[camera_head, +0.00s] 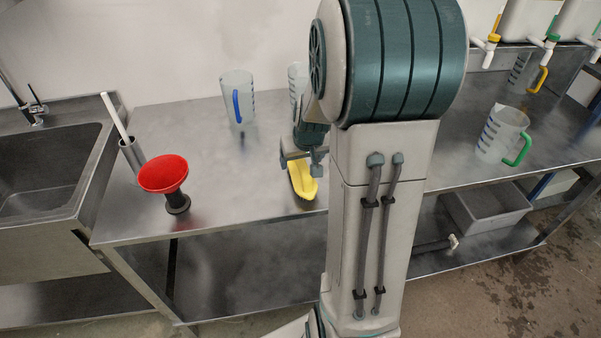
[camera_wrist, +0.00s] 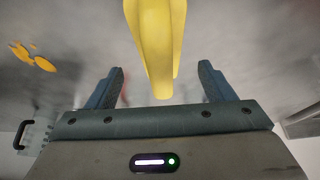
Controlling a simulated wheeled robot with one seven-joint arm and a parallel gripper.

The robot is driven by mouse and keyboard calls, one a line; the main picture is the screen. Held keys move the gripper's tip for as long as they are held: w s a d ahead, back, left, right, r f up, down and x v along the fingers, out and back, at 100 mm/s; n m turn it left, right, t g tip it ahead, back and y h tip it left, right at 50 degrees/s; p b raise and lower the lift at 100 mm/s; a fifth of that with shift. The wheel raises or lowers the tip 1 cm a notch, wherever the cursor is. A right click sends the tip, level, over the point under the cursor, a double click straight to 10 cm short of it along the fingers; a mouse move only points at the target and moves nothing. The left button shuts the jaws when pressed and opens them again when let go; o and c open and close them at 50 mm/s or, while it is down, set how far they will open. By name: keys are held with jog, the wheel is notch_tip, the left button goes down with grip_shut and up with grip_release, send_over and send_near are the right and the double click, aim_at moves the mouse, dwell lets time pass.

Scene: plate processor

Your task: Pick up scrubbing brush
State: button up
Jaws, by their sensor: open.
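The yellow scrubbing brush (camera_head: 303,180) lies on the steel table near its front edge, just left of my arm column. My gripper (camera_head: 303,157) is over its far end in the head view. In the wrist view the brush (camera_wrist: 157,45) runs down from the top edge and its near end lies between the two fingers of my gripper (camera_wrist: 161,85). The fingers are open, with a gap on each side of the brush. I cannot tell the exact height of the fingers above the table.
A red funnel-shaped thing (camera_head: 164,174) on a dark base and a holder with a white stick (camera_head: 130,150) stand left. A jug with a blue handle (camera_head: 238,97) stands behind. A green-handled jug (camera_head: 502,134) stands right. A sink (camera_head: 58,150) is far left.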

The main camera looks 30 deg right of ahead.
jog(key=shift+p+x, duration=0.3)
jog(key=shift+x, duration=1.8)
jog(key=shift+c, duration=0.4)
jog(key=c, duration=1.1)
jog(key=shift+r, duration=0.1)
jog(key=shift+r, duration=0.45)
jog(key=r, duration=0.1)
jog(key=r+b, duration=0.1)
jog(key=r, duration=0.1)
jog(key=shift+d+r, duration=0.2)
jog(key=shift+d, duration=0.15)
jog(key=d+r, duration=0.2)
jog(key=d, duration=0.1)
jog(key=d+r+b, duration=0.1)
jog(key=d+r, duration=0.1)
jog(key=d, duration=0.2)
jog(key=d+r, duration=0.2)
jog(key=d, duration=0.2)
jog(key=shift+r+b, duration=0.3)
jog(key=shift+r, duration=0.05)
